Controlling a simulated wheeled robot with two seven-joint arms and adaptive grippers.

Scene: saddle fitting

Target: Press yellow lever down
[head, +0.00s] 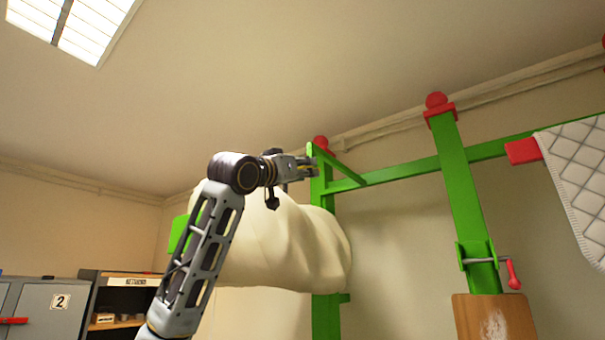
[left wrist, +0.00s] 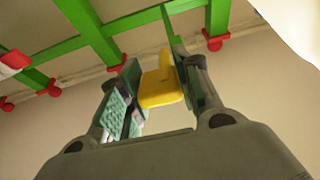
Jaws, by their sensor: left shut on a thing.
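The yellow lever (left wrist: 160,85) shows in the left wrist view between the two fingers of my left gripper. My left gripper (head: 313,167) is shut on it, with a pad on each side of the lever. In the head view this gripper is at the top of the green post (head: 323,190), above the cream-coloured padded body. I cannot make out the lever clearly in the head view, where the fingers hide it. My right gripper is in neither view.
The cream body (head: 290,250) bulges just below my left gripper. A green frame with red caps (head: 437,101) runs to the right. A red-handled crank (head: 512,275) sits on the right post, and a quilted pad (head: 580,180) hangs at the far right. Grey cabinets (head: 45,310) stand at the lower left.

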